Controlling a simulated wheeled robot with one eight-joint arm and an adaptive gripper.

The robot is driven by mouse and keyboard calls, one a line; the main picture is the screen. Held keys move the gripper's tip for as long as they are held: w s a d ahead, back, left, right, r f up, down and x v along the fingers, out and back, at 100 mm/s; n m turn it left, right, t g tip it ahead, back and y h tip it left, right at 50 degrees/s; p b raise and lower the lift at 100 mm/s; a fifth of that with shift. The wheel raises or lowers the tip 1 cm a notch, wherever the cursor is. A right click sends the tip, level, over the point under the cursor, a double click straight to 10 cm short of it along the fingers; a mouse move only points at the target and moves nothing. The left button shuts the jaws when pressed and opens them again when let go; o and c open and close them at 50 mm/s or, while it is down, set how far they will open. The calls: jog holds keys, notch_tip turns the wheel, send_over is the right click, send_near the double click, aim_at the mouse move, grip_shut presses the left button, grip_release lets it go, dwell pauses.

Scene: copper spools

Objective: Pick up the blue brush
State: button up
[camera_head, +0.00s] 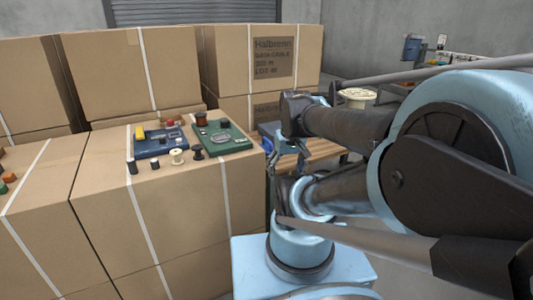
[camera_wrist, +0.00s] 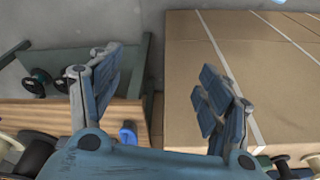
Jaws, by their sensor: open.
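In the wrist view my gripper (camera_wrist: 158,85) is open and empty, its two blue-grey fingers wide apart. Floor and the edge of a cardboard box lie beyond the gap. I cannot make out a blue brush for certain in either view. A small blue object (camera_wrist: 127,132) shows at the edge of a wooden top, just below and inside the left finger; its full shape is hidden by my gripper body. In the head view a blue tray (camera_head: 150,149) and a green tray (camera_head: 236,146) with small items lie on a cardboard box.
Large cardboard boxes (camera_head: 170,205) fill the left and middle of the head view. Dark and cream spools (camera_head: 177,156) stand by the trays. A wooden bench (camera_wrist: 40,116) lies at the left in the wrist view, with dark round items on a lower shelf behind it.

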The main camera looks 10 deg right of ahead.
jog(key=w+r, duration=0.4)
jog(key=w, duration=0.4)
jog(key=n+t+y, duration=0.1)
jog(key=n+y, duration=0.2)
send_over(266, 146)
jog(key=s+d, duration=0.5)
jog(key=f, duration=0.2)
jog(key=shift+m, duration=0.3)
jog(key=shift+w+x, duration=0.2)
jog(key=shift+x, duration=4.05)
jog(key=shift+w+x, duration=0.2)
jog(key=shift+x, duration=4.05)
jog(key=shift+a+r, duration=0.2)
jog(key=c, duration=1.2)
